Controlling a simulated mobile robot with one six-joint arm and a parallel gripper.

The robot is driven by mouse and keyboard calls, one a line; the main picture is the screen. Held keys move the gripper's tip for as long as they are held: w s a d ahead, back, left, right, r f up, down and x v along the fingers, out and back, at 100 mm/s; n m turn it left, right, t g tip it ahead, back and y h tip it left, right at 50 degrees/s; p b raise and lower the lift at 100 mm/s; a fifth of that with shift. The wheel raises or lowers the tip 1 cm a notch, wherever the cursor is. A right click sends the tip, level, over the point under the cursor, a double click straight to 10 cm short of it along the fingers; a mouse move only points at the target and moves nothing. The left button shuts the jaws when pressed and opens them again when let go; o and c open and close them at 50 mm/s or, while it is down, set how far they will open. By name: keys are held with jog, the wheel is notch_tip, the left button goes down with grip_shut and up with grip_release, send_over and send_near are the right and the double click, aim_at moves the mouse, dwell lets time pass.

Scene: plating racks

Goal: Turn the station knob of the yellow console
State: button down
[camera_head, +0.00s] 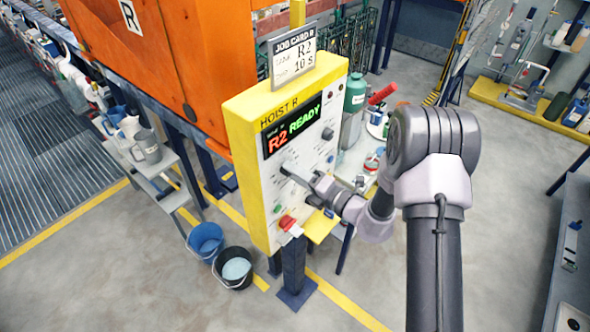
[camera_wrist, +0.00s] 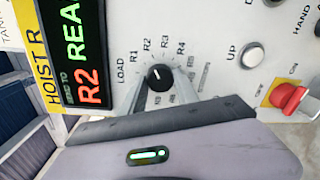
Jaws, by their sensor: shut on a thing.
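The yellow console (camera_head: 242,150) is labelled HOIST R and stands upright in the middle of the head view. Its screen (camera_head: 292,125) reads R2 in red and READY in green; the screen also shows in the wrist view (camera_wrist: 85,60). The black station knob (camera_wrist: 160,76) sits among the labels LOAD, R1, R2, R3 and R4. Its small white mark lies on its upper left; I cannot tell exactly which label it points at. My gripper (camera_head: 291,173) reaches the panel from the right and is shut on the knob, which it mostly hides in the head view.
A white UP button (camera_wrist: 250,54) and a red switch (camera_wrist: 290,97) are near the knob. Blue (camera_head: 205,240) and black (camera_head: 234,268) buckets stand on the floor at lower left. An orange body (camera_head: 150,60) is behind.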

dwell(0.4)
jog(key=c, duration=0.9)
grip_release()
jog(key=b+v, duration=0.1)
jog(key=v, duration=1.6)
jog(key=shift+s+d+r, duration=0.1)
jog(key=shift+d, duration=0.1)
jog(key=shift+a, duration=0.1)
